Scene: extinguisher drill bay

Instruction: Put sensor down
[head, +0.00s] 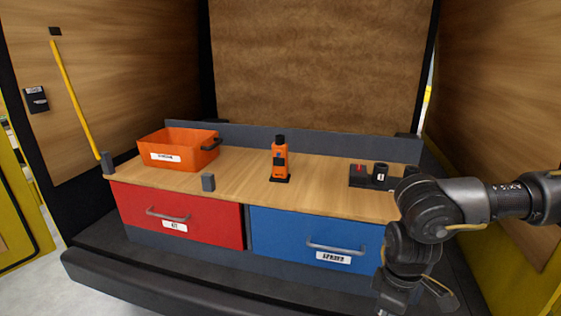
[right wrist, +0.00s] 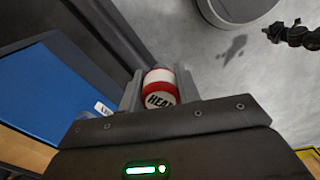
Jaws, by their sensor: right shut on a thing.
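In the right wrist view, my right gripper (right wrist: 158,80) is shut on a red and white cylinder (right wrist: 160,76) with dark lettering that begins "HEA". This is probably the sensor; its lower part is hidden behind the gripper body. It is held beyond the blue drawer front, with grey floor behind it, apart from any surface. In the head view my right arm comes in from the right and bends down in front of the bench's right end; the held cylinder does not show there. My left gripper is in neither view.
Below are a red drawer (head: 180,215) and a blue drawer (head: 300,236), both closed. Bare wood lies between the objects.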

